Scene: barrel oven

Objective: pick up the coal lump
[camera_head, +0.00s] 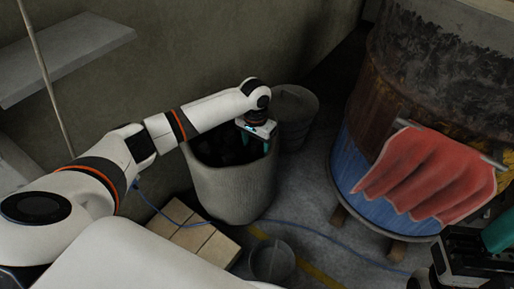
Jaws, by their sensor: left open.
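My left gripper (254,146) hangs over the right side of the bin's mouth, pointing down. Its two teal fingers are apart, with no lump visible between them. I cannot tell how far the fingertips are above the coal. A dark part with a teal piece, apparently my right gripper (497,233), shows at the lower right edge, partly cut off; its jaws are unclear.
A grey metal bin (292,112) stands behind the coal bin. A barrel oven (368,140) with a red cloth (430,175) hung on it stands at the right. A small bucket (272,262) and pale blocks (186,228) are on the floor in front. A blue hose crosses the floor.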

